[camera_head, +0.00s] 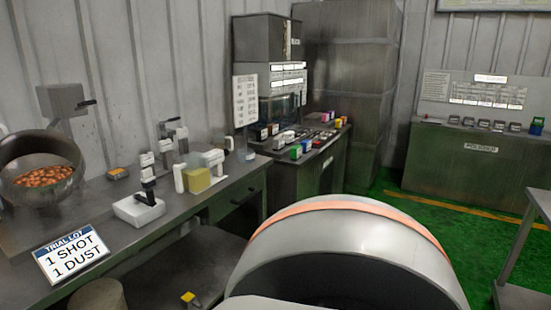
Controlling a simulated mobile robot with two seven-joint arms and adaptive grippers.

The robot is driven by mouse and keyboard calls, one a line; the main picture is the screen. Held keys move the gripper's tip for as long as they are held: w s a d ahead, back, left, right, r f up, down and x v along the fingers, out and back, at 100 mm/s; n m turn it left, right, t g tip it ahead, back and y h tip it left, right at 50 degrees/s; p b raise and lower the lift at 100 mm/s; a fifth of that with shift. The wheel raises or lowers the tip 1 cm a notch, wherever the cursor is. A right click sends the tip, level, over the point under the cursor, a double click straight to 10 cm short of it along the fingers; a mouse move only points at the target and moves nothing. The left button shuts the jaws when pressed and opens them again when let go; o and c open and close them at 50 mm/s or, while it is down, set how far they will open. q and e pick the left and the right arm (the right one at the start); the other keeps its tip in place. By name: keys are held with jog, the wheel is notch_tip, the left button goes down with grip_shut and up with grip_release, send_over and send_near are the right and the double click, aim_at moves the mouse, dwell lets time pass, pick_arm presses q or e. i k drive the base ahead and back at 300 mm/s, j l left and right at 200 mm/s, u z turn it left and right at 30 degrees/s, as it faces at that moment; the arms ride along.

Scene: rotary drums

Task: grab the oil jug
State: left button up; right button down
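No thing in view is clearly marked as the oil jug. A small yellow block-like container (198,181) stands on the left workbench (222,190), near its right end, with pale grey shapes around its top. It may be the jug, but it is too small to tell. A white upright cylinder (179,178) stands just left of it. A small pale vessel (228,144) shows farther back, by the wall. Neither of my grippers is in view.
A large drum-like shell (345,225) with an orange band fills the bottom middle. A bowl (38,165) of brown pieces, a white device (138,209) and a "TRIAL LOT" sign (71,254) are on the bench. Green floor (445,235) is open at right.

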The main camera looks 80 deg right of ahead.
aim_at(219, 139)
jog(key=z, duration=2.25)
jog(key=i+l+u, duration=0.1)
jog(key=i+l, duration=0.4)
jog(key=i+l+u, duration=0.1)
jog(key=i+l, duration=0.4)
jog(key=i+l+u, duration=0.15)
jog(key=i+l, duration=0.35)
jog(key=i+l+u, duration=0.1)
jog(key=i+l, duration=0.35)
jog(key=l, duration=0.25)
